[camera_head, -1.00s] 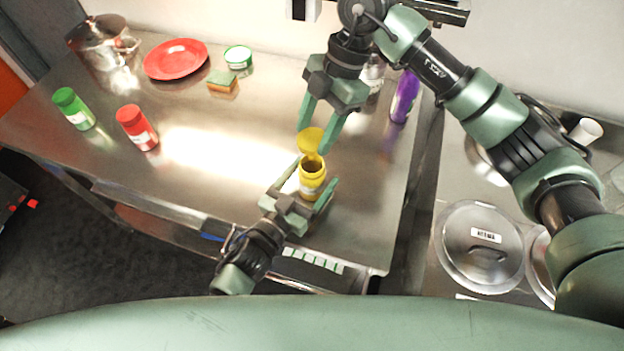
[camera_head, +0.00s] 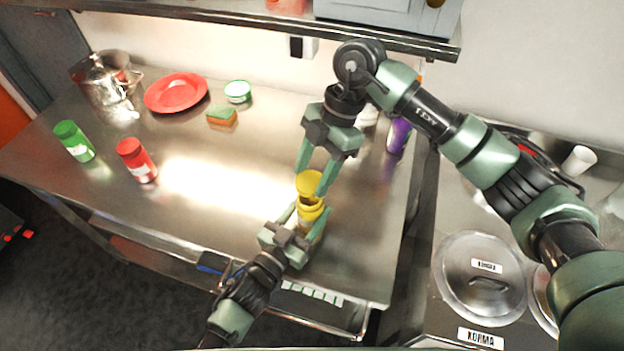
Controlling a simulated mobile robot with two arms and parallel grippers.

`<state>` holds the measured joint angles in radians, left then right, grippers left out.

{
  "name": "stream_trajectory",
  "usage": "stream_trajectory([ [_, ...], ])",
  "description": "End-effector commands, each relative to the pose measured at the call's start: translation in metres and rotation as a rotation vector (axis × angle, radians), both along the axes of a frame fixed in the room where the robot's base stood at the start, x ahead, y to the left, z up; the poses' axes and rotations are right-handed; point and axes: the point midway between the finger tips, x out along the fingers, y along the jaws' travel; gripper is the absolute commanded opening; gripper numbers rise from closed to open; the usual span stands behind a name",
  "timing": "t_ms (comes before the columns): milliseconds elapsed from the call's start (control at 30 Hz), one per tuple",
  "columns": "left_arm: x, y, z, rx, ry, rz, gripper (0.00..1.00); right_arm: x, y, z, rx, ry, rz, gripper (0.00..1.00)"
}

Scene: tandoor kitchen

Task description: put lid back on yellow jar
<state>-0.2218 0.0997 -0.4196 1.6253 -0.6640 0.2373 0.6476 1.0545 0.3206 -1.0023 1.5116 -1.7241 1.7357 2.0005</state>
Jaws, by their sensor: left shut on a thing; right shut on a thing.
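The yellow jar (camera_head: 309,214) stands upright near the front right of the steel table, its dark opening partly visible. My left gripper (camera_head: 308,218) is shut around the jar's sides from the front. The yellow lid (camera_head: 309,183) is held in my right gripper (camera_head: 309,180), which reaches down from behind. The lid is tilted, just above and behind the jar's mouth. I cannot tell whether the lid touches the rim.
On the steel table (camera_head: 225,190) stand a red jar (camera_head: 137,161), a green jar (camera_head: 74,142), a red plate (camera_head: 176,92), a sponge (camera_head: 222,116), a green-white tin (camera_head: 237,91), a metal pot (camera_head: 105,80) and a purple bottle (camera_head: 398,136). Lidded pots (camera_head: 480,280) are at right.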

Motion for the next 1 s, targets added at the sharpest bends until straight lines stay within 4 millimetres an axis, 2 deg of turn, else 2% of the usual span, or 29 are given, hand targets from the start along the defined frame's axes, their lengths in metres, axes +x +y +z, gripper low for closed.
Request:
stream_trajectory([
  [100, 0.000, 0.000, 0.000, 0.000, 0.000, 0.000, 0.00, 0.000, 0.000, -0.017, 0.005, 0.005, -0.001, 0.15],
  [167, 0.000, 0.000, 0.000, 0.000, 0.000, 0.000, 0.00, 0.000, 0.000, -0.021, 0.006, 0.005, 0.000, 0.15],
  [667, 0.000, 0.000, 0.000, 0.000, 0.000, 0.000, 0.00, 0.000, 0.000, -0.021, 0.007, 0.004, 0.000, 0.15],
  [1000, 0.000, 0.000, 0.000, 0.000, 0.000, 0.000, 0.00, 0.000, 0.000, -0.038, 0.007, 0.004, -0.003, 0.15],
])
